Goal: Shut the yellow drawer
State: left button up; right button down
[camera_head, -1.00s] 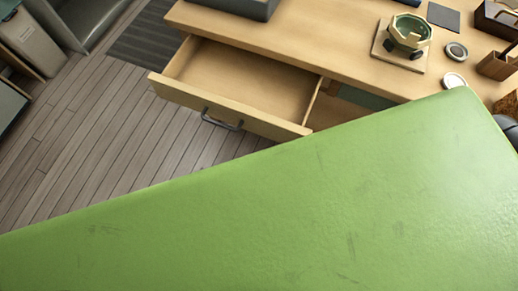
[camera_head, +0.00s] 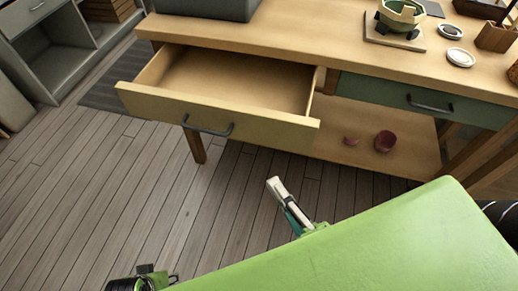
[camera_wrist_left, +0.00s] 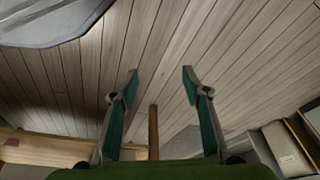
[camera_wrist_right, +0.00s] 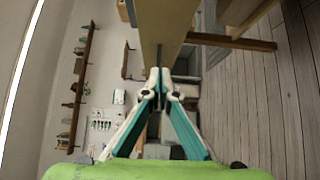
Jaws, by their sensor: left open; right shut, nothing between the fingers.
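The yellow drawer (camera_head: 160,104) is pulled well out of the left side of the wooden desk in the head view. It looks empty and has a dark bar handle (camera_head: 208,130) on its front. My right gripper (camera_head: 274,184) is shut and empty, in front of and below the drawer's right front corner, apart from it in the head view. In the right wrist view its fingertips (camera_wrist_right: 159,74) meet just below a tan wooden piece; I cannot tell whether they touch. My left gripper (camera_wrist_left: 160,72) is open and empty in the left wrist view.
A green drawer (camera_head: 420,98) is shut at the desk's right. Red bowls (camera_head: 385,141) sit on the lower shelf. A desk leg (camera_head: 195,146) stands below the yellow drawer. The plank floor (camera_head: 90,180) in front is clear. My green arm covers the lower right.

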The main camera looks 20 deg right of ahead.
jog(key=b, duration=0.4)
send_near(250, 129)
jog(key=w+a, duration=0.2)
jog(key=w, duration=0.3)
pick_arm(q)
jog(key=w+v, duration=0.1)
jog(key=v, duration=0.8)
jog(key=shift+r+t, duration=0.3)
jog(key=shift+r, duration=0.05)
pick_arm(e)
jog(key=shift+w+d, duration=0.35)
jog(key=shift+d, duration=0.2)
pick_arm(q)
jog(key=shift+a, duration=0.1)
pick_arm(e)
jog(key=shift+r, duration=0.1)
